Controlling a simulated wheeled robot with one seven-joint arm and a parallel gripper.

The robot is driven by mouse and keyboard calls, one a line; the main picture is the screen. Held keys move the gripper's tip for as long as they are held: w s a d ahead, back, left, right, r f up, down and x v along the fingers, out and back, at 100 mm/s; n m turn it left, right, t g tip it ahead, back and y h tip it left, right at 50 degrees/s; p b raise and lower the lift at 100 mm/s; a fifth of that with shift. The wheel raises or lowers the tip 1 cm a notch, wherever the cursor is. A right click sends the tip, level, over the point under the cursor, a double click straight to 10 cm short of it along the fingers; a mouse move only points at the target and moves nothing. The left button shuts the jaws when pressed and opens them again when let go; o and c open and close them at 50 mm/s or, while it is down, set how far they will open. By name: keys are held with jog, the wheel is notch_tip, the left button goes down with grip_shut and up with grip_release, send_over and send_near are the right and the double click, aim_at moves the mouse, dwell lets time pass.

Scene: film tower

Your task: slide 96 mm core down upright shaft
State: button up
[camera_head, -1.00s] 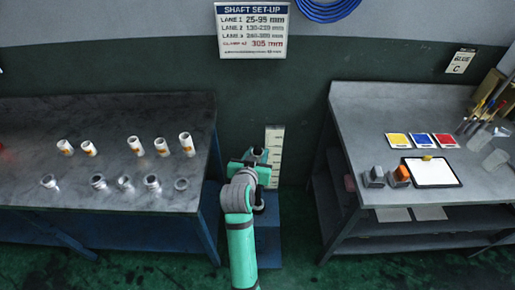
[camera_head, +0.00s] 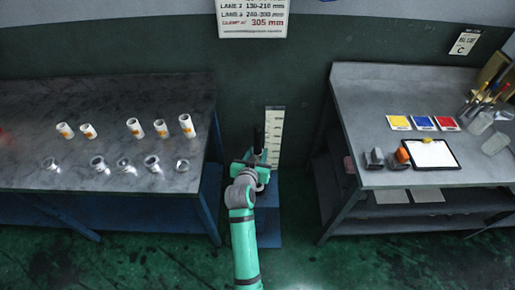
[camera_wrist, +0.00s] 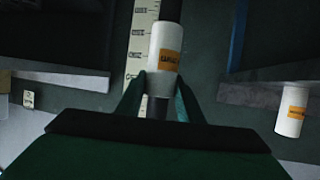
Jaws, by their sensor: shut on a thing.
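My gripper (camera_wrist: 160,85) is shut on a white core (camera_wrist: 165,50) with an orange label, its two green fingers on either side of the core's near end. The dark shaft (camera_wrist: 171,9) shows in line with the core at both ends in the wrist view, so the core appears to be around it. In the head view my gripper (camera_head: 256,172) is in front of the scale, and the shaft (camera_head: 258,138) stands up above it. The held core is hidden there behind the gripper. The shaft's foot is also hidden.
A pale measuring scale (camera_head: 273,135) stands beside the shaft. The left bench (camera_head: 100,110) carries several white cores (camera_head: 134,129) and several metal rings (camera_head: 97,163). The right bench (camera_head: 365,95) holds cards, a clipboard (camera_head: 432,154) and tools.

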notch_tip(320, 180, down, 14)
dwell(1.1)
jog(key=o, duration=1.1)
jog(key=shift+s, duration=0.1)
jog(key=v, duration=1)
jog(key=shift+s+a+r, duration=0.15)
jog(key=shift+s+r, duration=0.05)
jog(key=shift+s, duration=0.05)
